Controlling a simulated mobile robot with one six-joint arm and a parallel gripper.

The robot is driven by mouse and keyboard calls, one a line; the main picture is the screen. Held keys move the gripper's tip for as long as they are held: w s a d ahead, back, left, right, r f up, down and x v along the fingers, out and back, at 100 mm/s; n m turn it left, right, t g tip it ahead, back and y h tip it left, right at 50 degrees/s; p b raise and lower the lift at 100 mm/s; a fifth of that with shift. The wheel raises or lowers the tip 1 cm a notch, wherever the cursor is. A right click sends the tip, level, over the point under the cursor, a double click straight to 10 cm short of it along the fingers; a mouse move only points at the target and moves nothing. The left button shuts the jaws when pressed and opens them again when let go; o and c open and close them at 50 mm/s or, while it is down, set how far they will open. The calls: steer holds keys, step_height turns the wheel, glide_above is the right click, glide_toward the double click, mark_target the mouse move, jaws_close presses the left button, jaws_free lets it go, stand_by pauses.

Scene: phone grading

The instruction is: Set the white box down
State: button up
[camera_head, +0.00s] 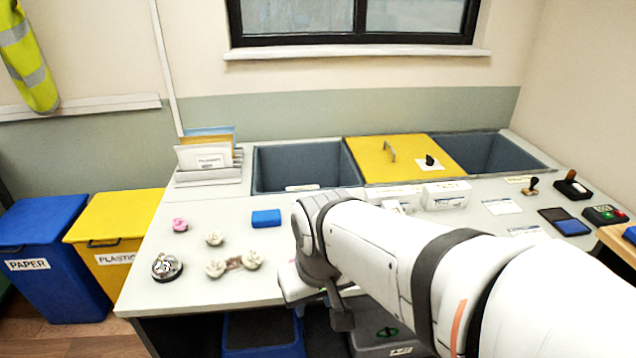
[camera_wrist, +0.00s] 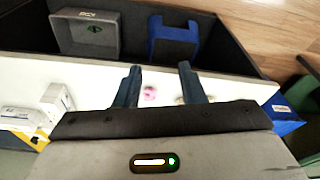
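A white box (camera_head: 446,195) with dark print on its front rests on the grey-white worktop, in front of the yellow lid and right of my arm. A second white piece (camera_head: 394,192) beside it is partly hidden by my arm. In the wrist view a white box (camera_wrist: 57,100) stands at the left, well to the side of my gripper (camera_wrist: 158,80). My gripper's two dark fingers are apart, with only worktop and a small pink item (camera_wrist: 149,93) seen between them. In the head view the fingers are mostly hidden by my arm.
Grey bins (camera_head: 300,166) flank a yellow lid (camera_head: 402,157) at the back. Stamps and pads (camera_head: 565,221) lie right. Blue and grey crates sit below the worktop.

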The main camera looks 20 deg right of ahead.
steer(key=shift+o, duration=0.5)
steer(key=o, duration=0.6)
steer(key=w+d+f+m+t+h, duration=0.1)
steer(key=w+d+f+t+h, duration=0.1)
steer(key=w+d, duration=0.6)
steer(key=shift+w+d+f+m+b, duration=0.3)
steer(key=shift+w+d, duration=0.1)
steer(key=shift+d, duration=0.7)
steer(key=shift+o, duration=0.3)
steer(key=w+d+f+t+h, duration=0.1)
steer(key=w+d+f+t, duration=0.1)
steer(key=w+d, duration=0.2)
steer(key=w+d+f+t, duration=0.1)
steer(key=w+d, duration=0.3)
steer(key=d, duration=0.4)
steer(key=shift+d+f+m+t+h+b, duration=0.25)
steer(key=shift+f+m+t+h+b, duration=0.1)
steer(key=shift+m+t+h, duration=0.05)
steer(key=w+d+f+t, duration=0.1)
steer(key=d+f+t, duration=0.5)
steer(key=d, duration=0.7)
steer(key=shift+a+x, duration=0.15)
steer(key=shift+x, duration=1.9)
steer(key=shift+a+x, duration=0.15)
steer(key=shift+x, duration=1.85)
